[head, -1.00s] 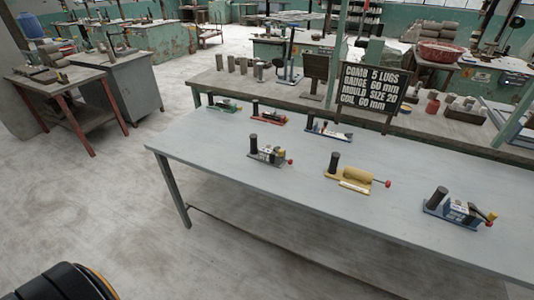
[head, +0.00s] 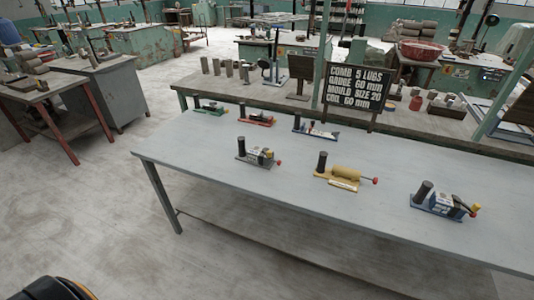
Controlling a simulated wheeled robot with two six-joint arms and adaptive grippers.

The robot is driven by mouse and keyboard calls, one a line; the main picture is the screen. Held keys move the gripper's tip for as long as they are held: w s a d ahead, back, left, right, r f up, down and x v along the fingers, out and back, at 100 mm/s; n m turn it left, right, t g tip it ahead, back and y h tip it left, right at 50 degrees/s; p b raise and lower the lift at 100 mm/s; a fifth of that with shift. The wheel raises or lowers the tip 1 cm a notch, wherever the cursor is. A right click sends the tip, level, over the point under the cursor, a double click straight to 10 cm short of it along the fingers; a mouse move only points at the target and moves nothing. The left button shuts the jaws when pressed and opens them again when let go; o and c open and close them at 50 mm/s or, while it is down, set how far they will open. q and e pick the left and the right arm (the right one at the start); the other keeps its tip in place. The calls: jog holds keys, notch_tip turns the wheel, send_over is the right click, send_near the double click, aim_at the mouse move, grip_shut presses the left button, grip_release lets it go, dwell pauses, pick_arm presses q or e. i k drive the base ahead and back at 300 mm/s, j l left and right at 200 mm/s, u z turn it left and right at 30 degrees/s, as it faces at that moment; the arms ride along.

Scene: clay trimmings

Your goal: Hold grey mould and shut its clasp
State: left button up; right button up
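The grey mould (head: 258,154) stands on the near-left part of the grey table in the head view. Neither of my grippers is in view. A dark rounded part of my own body shows at the bottom left corner, well away from the mould.
The grey table (head: 190,145) also bears a yellow mould (head: 343,174), a blue mould (head: 438,204), a green one (head: 210,110), a red one (head: 256,119) and another blue-based one (head: 314,131). A lettered black sign (head: 357,87) stands behind. Bare floor (head: 90,215) lies at left.

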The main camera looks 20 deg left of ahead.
aim_at(268, 154)
jog(key=i+j+z, duration=0.2)
jog(key=j, duration=0.75)
jog(key=i+j+z, duration=0.2)
jog(key=j, duration=0.8)
jog(key=j+z, duration=0.2)
jog(key=j, duration=0.8)
